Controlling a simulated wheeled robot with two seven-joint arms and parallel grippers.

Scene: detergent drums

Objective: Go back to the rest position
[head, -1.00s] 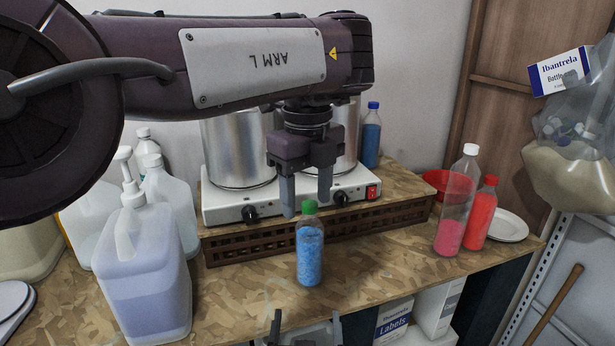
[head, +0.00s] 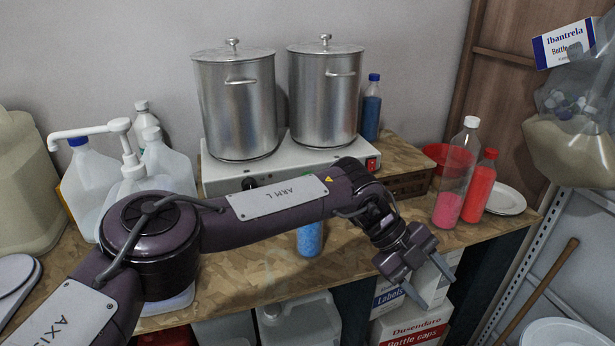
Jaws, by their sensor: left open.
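My left gripper (head: 432,284) is open and empty. It hangs past the front edge of the wooden worktop, in front of the boxes below. My left arm reaches across the front of the worktop from the lower left. Behind its forearm stands a small bottle with blue contents (head: 309,240); its upper part is hidden by the arm. My right gripper is not in view.
Two steel pots (head: 236,105) stand on a white hotplate (head: 228,176) at the back. Jugs (head: 85,180) crowd the left. A pink-filled bottle (head: 450,195), a red bottle (head: 479,190) and a white plate (head: 507,199) stand right. Boxes (head: 418,325) sit below the worktop.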

